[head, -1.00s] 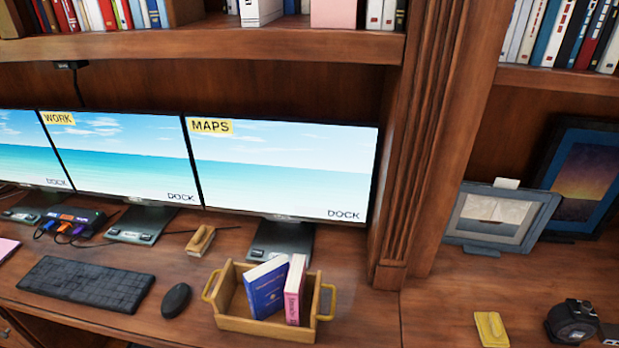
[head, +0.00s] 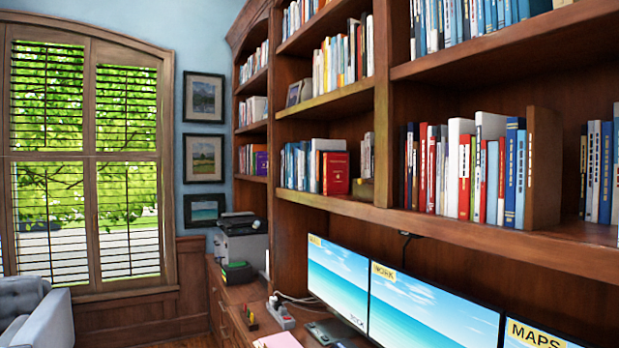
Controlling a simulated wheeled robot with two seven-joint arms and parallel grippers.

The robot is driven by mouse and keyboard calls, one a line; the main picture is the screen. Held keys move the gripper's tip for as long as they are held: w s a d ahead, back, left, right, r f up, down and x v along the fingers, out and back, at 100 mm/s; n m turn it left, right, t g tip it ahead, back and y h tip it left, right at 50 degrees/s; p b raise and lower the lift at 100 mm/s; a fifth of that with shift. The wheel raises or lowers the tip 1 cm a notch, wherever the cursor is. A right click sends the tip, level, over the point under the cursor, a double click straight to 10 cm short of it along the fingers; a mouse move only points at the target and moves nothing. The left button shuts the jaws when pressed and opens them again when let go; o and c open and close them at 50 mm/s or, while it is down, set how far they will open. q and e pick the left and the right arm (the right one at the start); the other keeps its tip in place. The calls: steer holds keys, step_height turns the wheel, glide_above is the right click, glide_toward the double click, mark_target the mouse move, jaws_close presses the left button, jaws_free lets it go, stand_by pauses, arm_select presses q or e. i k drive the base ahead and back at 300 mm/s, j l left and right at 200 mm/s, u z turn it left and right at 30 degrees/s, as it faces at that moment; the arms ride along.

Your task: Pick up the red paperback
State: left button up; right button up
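A red book (head: 336,173) stands upright with its front cover facing out, at the right end of a row on the middle shelf of the left bookcase bay. Its cover has small pale marks too small to read. I cannot tell whether it is a paperback. Other red spines stand in the nearer row, including one red book (head: 422,165) among white and dark books. Neither of my grippers is in view.
Monitors (head: 435,308) stand on the desk below. A printer (head: 241,240) stands farther back. A window (head: 85,160) and a grey armchair (head: 38,315) are at the left.

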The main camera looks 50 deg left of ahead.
mark_target(335, 165)
steer(key=u, duration=1.6)
steer(key=i+j+z, duration=0.2)
steer(key=i+j, duration=0.3)
steer(key=i+j+z, duration=0.25)
steer(key=i+j, duration=0.15)
steer(key=j, duration=0.2)
